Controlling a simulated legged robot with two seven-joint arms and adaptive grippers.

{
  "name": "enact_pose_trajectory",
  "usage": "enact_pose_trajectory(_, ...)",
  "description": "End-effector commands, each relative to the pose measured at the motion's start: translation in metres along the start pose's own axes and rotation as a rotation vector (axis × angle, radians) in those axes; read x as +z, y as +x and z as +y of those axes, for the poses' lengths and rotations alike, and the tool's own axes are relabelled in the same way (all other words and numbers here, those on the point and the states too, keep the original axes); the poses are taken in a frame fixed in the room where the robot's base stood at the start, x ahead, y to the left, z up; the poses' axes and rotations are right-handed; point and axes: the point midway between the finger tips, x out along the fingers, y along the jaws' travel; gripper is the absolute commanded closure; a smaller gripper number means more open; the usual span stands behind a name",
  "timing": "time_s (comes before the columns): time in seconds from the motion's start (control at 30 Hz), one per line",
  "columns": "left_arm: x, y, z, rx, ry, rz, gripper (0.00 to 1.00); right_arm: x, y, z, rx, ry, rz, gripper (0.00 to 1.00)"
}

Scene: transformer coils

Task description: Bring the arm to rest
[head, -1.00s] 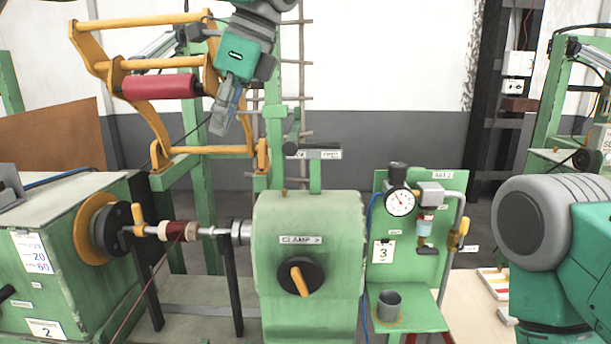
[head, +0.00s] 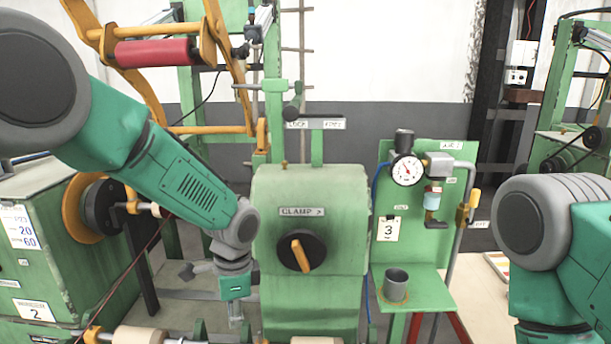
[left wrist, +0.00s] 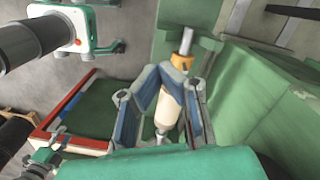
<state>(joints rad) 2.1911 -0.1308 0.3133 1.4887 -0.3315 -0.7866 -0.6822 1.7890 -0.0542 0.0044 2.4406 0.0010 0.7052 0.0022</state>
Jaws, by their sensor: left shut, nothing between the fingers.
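My left arm comes in from the left across the head view and points down. Its gripper (head: 236,312) hangs low in front of the green machine with the CLAMP label (head: 310,215). In the left wrist view the left gripper's fingers (left wrist: 165,72) meet at their tips and hold nothing. A cream-coloured cylinder (left wrist: 168,108) shows behind the fingers there; whether they touch it I cannot tell. My right arm is at the right edge of the head view, its gripper out of view.
An orange clamp knob (head: 301,255) is on the machine front. A gauge (head: 407,170) and a grey cup (head: 395,285) are on the green stand at right. A red roller (head: 152,52) hangs in the yellow frame at upper left. A cream roll (head: 140,335) is at the bottom edge.

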Motion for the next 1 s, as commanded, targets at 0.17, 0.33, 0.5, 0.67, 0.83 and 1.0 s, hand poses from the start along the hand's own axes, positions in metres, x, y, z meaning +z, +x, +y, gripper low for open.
enact_pose_trajectory(0.17,0.034,0.134,0.057,0.069,-0.236,0.074,1.0,0.002,0.033,-0.001,0.0,-0.001,0.0,0.6)
enact_pose_trajectory(0.33,0.083,0.235,0.124,0.105,-0.528,0.116,1.0,0.003,0.062,-0.001,0.0,-0.001,0.0,0.6)
enact_pose_trajectory(0.5,0.152,0.303,0.198,0.091,-0.855,0.122,1.0,0.005,0.091,-0.001,0.0,0.0,0.0,0.6)
enact_pose_trajectory(0.67,0.205,0.323,0.243,0.037,-1.074,0.111,1.0,0.006,0.108,-0.001,0.0,0.0,0.0,0.6)
enact_pose_trajectory(0.83,0.228,0.324,0.259,-0.001,-1.165,0.11,1.0,0.006,0.113,-0.001,0.0,0.0,0.0,0.6)
enact_pose_trajectory(1.0,0.229,0.322,0.259,-0.005,-1.173,0.112,1.0,0.006,0.112,-0.001,0.0,0.0,0.0,0.6)
